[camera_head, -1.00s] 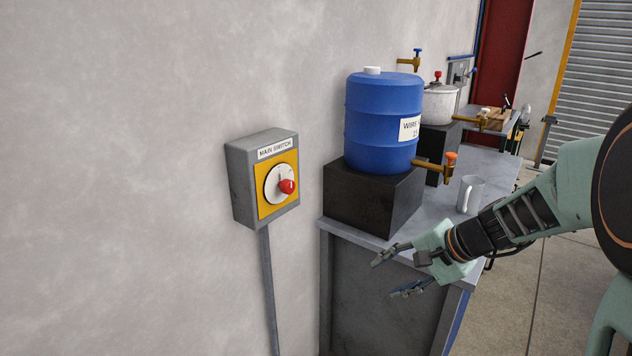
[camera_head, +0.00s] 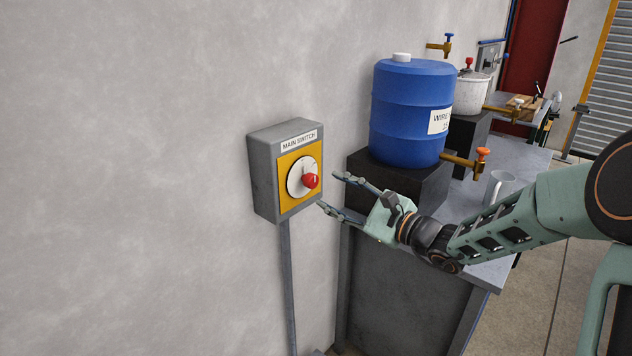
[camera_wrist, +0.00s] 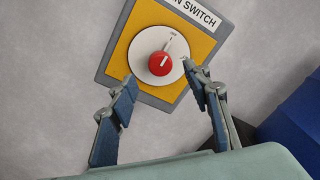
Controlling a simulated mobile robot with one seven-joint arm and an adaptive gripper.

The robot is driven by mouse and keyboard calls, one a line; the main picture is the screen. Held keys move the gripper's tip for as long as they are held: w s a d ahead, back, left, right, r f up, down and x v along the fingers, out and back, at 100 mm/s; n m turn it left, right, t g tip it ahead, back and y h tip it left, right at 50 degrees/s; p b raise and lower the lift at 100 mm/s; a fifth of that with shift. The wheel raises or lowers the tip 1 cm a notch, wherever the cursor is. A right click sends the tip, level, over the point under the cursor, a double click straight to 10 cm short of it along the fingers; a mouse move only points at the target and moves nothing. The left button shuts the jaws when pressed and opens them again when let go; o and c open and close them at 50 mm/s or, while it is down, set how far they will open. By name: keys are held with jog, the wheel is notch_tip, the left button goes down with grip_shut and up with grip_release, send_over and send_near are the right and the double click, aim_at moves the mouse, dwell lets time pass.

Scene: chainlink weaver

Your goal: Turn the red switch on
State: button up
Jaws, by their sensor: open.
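The red switch (camera_head: 311,181) is a round red knob on a white dial, set in a yellow plate on a grey wall box (camera_head: 264,180) labelled "MAIN SWITCH". In the wrist view the red knob (camera_wrist: 162,62) sits ahead of my fingertips, with a white mark on it and small lettering on the dial. My gripper (camera_head: 328,190) is open and empty, just right of the knob in the head view, its fingers pointing at it. In the wrist view my gripper (camera_wrist: 158,72) has one finger on each side below the dial. The fingers look apart from the knob.
A blue barrel (camera_head: 410,115) with a tap stands on a black block (camera_head: 370,178) right of the box. The wall left of the box is clear.

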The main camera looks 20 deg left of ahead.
aim_at(314, 182)
jog(key=x, duration=0.6)
jog(key=shift+w+a+p, duration=0.1)
jog(key=shift+a+p, duration=0.1)
jog(key=shift+p, duration=0.15)
jog(key=shift+c, duration=0.2)
jog(key=c, duration=1.1)
